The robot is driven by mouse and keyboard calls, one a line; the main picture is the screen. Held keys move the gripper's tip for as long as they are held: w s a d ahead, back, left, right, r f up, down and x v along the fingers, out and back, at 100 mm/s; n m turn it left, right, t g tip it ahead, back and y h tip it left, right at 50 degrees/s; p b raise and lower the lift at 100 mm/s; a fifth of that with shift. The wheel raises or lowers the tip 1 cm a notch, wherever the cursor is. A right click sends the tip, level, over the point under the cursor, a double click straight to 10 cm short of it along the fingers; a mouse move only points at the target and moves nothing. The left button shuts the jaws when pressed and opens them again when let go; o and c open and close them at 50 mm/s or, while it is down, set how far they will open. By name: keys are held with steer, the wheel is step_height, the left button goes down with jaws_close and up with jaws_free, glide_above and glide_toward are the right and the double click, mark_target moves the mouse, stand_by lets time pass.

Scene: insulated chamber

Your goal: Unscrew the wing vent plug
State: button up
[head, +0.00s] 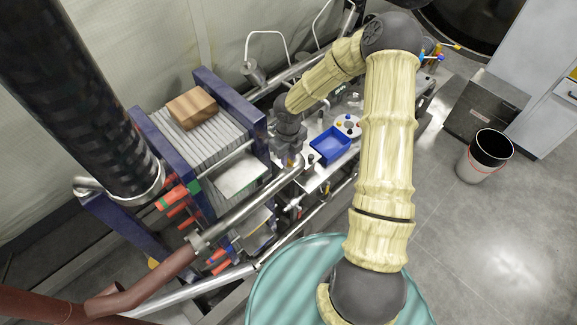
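My arm reaches over from the lower right, and its dark wrist (286,121) points down beside the plate stack. My gripper (290,160) is at the metal pipework between the blue frame and the blue tray. Its fingers are small and blend into the fittings, so I cannot tell whether they are open or shut. I cannot make out the wing vent plug for certain. The spot under the gripper, where small fittings sit on the pipe (262,193), is partly hidden by the wrist.
A blue tray (330,145) and a round white holder with coloured knobs (348,125) are right of the gripper. The plate stack (205,145) bears a brown box (192,108). A teal drum (275,285) stands in front. A bucket (482,160) is on open floor at right.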

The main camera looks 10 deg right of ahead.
mark_target(289, 160)
steer(key=shift+s+r, duration=0.1)
steer(key=shift+r, duration=2.2)
steer(key=shift+f, duration=0.1)
